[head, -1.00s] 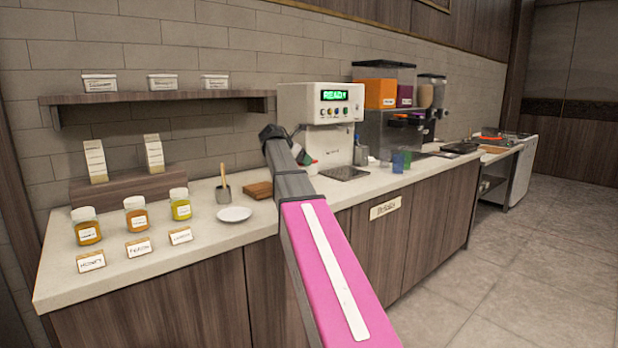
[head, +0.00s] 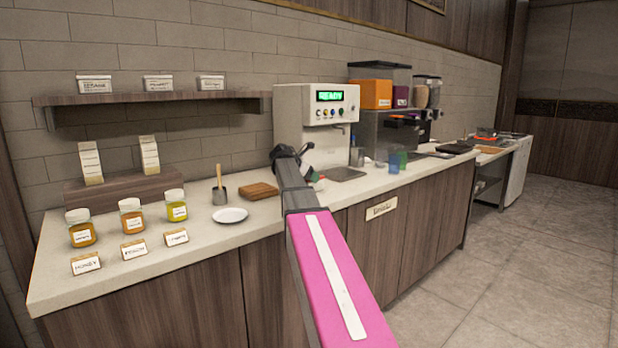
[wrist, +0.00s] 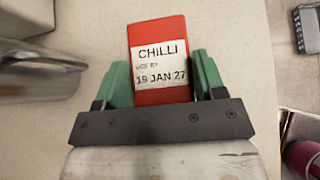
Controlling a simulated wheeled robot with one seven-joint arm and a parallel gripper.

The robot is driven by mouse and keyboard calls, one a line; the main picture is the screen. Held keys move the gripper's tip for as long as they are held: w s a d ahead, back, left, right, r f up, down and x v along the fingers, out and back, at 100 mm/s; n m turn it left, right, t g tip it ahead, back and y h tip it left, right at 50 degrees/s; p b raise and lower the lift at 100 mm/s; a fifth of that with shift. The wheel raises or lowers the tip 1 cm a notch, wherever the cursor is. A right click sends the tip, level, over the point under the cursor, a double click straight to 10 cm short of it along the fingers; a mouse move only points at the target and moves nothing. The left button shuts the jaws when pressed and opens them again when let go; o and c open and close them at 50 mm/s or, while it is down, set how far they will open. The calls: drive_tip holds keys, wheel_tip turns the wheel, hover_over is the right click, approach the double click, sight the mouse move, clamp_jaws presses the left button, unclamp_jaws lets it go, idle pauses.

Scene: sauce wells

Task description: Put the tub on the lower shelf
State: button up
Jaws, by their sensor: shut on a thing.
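A red tub (wrist: 159,42) with a white label reading CHILLI and a use-by date of 19 JAN 27 is in the wrist view. My gripper (wrist: 158,80) is shut on it, with a green finger on each side of the label. In the head view my gripper is small and mostly hidden behind my own arm, in front of the white machine. A wooden shelf (head: 150,98) on the wall carries three pale labelled tubs. A low wooden riser (head: 125,190) on the counter bears two white cartons. I cannot tell which is the lower shelf.
The white machine (head: 297,125) shows a green display. A side table with an under-shelf stands far right. The floor is clear.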

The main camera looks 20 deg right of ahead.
drive_tip(key=shift+f, duration=0.15)
drive_tip(key=o, duration=1.1)
